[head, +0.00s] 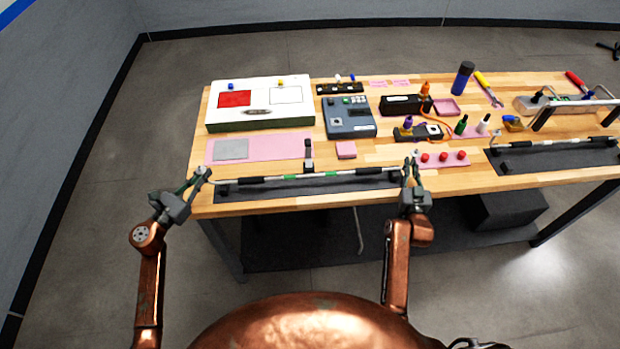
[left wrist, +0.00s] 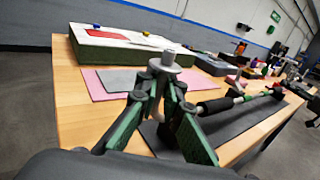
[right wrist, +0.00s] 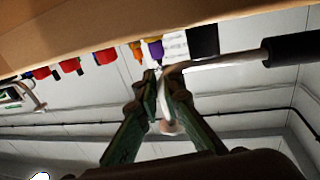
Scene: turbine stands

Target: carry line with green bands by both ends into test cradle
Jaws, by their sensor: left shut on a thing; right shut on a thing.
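The line with green bands (head: 332,174) is a pale rod with black sleeves, lying roughly level along the near left table edge. It shows over a dark base (head: 310,191) with small black end blocks; the head view does not settle whether it touches them. My left gripper (head: 203,174) is shut on its left end, which shows between the fingers in the left wrist view (left wrist: 163,72). My right gripper (head: 411,164) is shut on its right end, a bent pale tube in the right wrist view (right wrist: 200,64). Which base is the test cradle is not clear.
A second dark base (head: 570,160) with another line (head: 560,143) lies at the right. A small black upright (head: 308,152) stands behind the held line.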

